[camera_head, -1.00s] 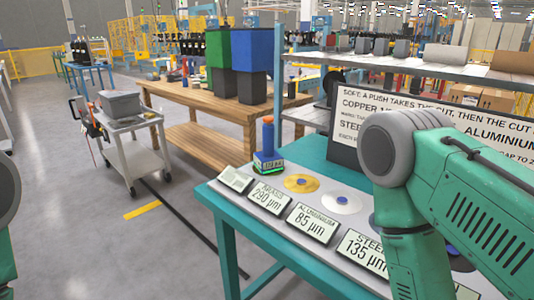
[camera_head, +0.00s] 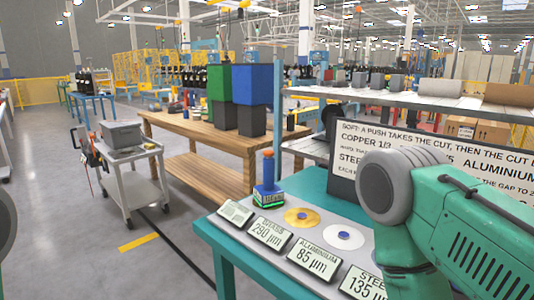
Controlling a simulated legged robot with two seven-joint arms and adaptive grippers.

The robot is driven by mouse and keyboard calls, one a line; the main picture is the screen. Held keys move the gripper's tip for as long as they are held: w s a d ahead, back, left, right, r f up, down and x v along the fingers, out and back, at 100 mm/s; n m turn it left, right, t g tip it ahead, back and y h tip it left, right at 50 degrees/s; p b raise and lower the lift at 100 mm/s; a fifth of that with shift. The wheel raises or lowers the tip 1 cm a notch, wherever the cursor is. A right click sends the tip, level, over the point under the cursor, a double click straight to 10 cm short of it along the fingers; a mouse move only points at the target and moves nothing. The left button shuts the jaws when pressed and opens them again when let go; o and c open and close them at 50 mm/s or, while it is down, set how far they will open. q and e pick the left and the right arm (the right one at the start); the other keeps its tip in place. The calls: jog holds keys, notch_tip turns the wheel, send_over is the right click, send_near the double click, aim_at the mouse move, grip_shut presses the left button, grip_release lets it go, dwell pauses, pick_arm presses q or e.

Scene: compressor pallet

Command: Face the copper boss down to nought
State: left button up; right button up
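A blue tool with an orange top (camera_head: 268,178) stands upright at the left back of the pale plate on the teal bench (camera_head: 216,240). Front displays read brass 290 µm (camera_head: 267,232), aluminium 85 µm (camera_head: 314,261) and steel, about 135 µm (camera_head: 364,284). The leftmost display (camera_head: 235,213) is too slanted to read. I cannot pick out the copper boss; the tool or my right arm may hide it. Neither gripper shows.
A sign (camera_head: 365,150) about copper, steel and aluminium stands at the bench's back, partly covered by my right arm. A grey cart (camera_head: 131,180) and wooden table (camera_head: 190,127) stand left. A shelf (camera_head: 420,98) lies behind.

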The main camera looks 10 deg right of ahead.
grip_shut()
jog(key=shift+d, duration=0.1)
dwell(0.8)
